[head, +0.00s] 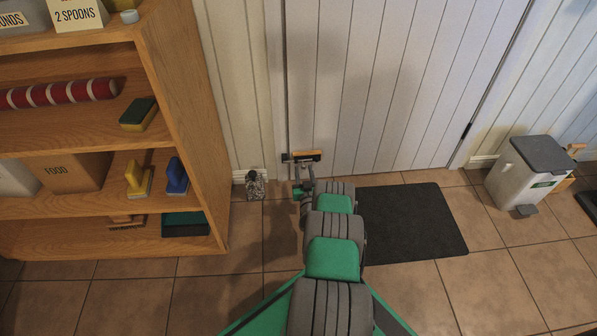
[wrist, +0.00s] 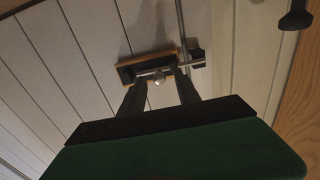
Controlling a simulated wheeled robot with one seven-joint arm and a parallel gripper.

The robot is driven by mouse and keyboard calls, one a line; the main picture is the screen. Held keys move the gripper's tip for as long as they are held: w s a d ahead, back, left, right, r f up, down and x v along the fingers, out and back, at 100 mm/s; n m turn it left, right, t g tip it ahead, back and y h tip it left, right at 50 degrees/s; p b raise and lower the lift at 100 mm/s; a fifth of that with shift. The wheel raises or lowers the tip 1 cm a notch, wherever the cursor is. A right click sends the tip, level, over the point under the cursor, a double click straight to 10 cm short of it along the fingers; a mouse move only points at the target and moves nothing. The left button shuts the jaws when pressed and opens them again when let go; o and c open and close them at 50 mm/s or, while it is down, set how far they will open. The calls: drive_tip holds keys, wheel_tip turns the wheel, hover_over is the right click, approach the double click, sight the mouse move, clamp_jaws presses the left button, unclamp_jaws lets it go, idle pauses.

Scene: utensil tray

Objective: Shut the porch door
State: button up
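The porch door (head: 390,85) is white and planked, with hinges on its right side. It looks flush with the frame, or nearly so; a narrow dark line marks its left edge. A latch (head: 306,156) with a wooden backing and dark fittings sits low at that edge. In the wrist view the latch (wrist: 145,68) has a metal rod with a round knob (wrist: 159,77), and a dark bracket (wrist: 197,58) lies across the door's edge line. My gripper (wrist: 161,80) has its fingers apart, one each side of the knob; I cannot tell whether they touch it. My arm hides part of the door's foot.
A wooden shelf unit (head: 180,110) stands close on the left. A small grey patterned object (head: 255,185) sits on the floor by the wall. A dark mat (head: 415,225) lies before the door. A pedal bin (head: 525,175) stands at the right. The tiled floor between is clear.

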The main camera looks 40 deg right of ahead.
drive_tip(key=shift+w+d, duration=0.4)
drive_tip(key=shift+w, duration=0.1)
clamp_jaws()
idle(1.1)
